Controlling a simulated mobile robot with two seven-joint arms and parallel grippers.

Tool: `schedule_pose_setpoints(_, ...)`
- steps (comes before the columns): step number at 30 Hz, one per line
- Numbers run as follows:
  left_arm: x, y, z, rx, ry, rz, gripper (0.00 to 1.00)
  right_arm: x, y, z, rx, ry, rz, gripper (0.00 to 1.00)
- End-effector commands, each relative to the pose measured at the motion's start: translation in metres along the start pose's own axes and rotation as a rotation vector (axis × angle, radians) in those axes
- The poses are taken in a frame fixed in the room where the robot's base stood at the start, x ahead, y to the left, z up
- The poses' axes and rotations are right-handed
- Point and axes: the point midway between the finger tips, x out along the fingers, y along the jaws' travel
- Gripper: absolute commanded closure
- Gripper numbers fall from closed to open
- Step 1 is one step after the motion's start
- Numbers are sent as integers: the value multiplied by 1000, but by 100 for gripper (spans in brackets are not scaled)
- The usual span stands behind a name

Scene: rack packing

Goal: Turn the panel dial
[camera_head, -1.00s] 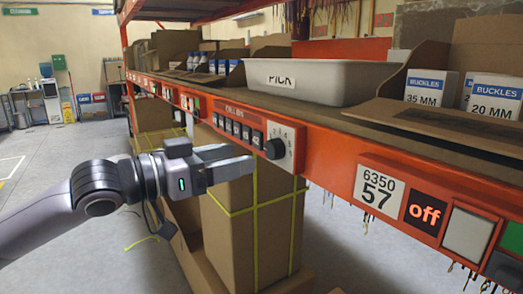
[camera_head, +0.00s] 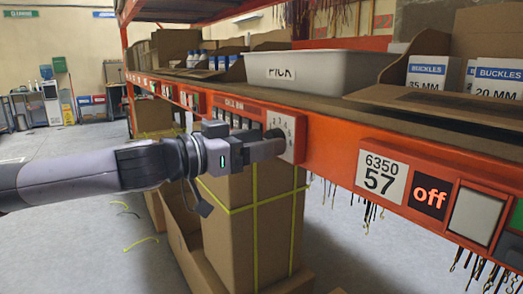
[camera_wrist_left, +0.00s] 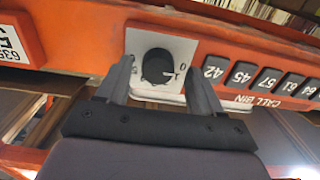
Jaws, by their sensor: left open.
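The panel dial is a black round knob (camera_wrist_left: 157,67) on a white plate (camera_wrist_left: 168,50) set in the orange rack beam. The wrist view shows it upside down, with a white mark and some digits on the plate. My left gripper (camera_wrist_left: 160,85) is open, with one finger on each side of the knob. I cannot tell whether the fingers touch it. In the head view the left gripper (camera_head: 268,148) points right at the plate (camera_head: 290,130), and its fingertips cover most of the knob. My right gripper is not in view.
A row of black numbered buttons (camera_wrist_left: 258,78) labelled CALL BIN sits beside the dial. A panel reading 6350 57 and off (camera_head: 430,195) is farther right on the beam. A grey PICK tray (camera_head: 320,72) and buckle boxes (camera_head: 428,75) stand on the shelf above. Cardboard boxes (camera_head: 250,225) stand below.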

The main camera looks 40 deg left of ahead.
Motion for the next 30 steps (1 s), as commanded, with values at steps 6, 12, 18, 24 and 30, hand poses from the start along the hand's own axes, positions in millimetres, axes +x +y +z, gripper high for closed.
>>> schedule_pose_setpoints(6, 5, 2, 0, 0, 1, 5, 33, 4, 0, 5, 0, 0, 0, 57)
schedule_pose_setpoints(12, 6, 2, -1, -2, 1, 5, 33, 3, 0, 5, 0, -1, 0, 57)
schedule_pose_setpoints(18, 6, 2, -1, -2, 1, 5, 69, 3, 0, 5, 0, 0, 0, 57)
schedule_pose_setpoints(24, 6, 2, 0, -1, 1, 5, 90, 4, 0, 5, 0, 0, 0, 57)
schedule_pose_setpoints(30, 5, 2, 0, 31, 2, 5, 90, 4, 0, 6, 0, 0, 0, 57)
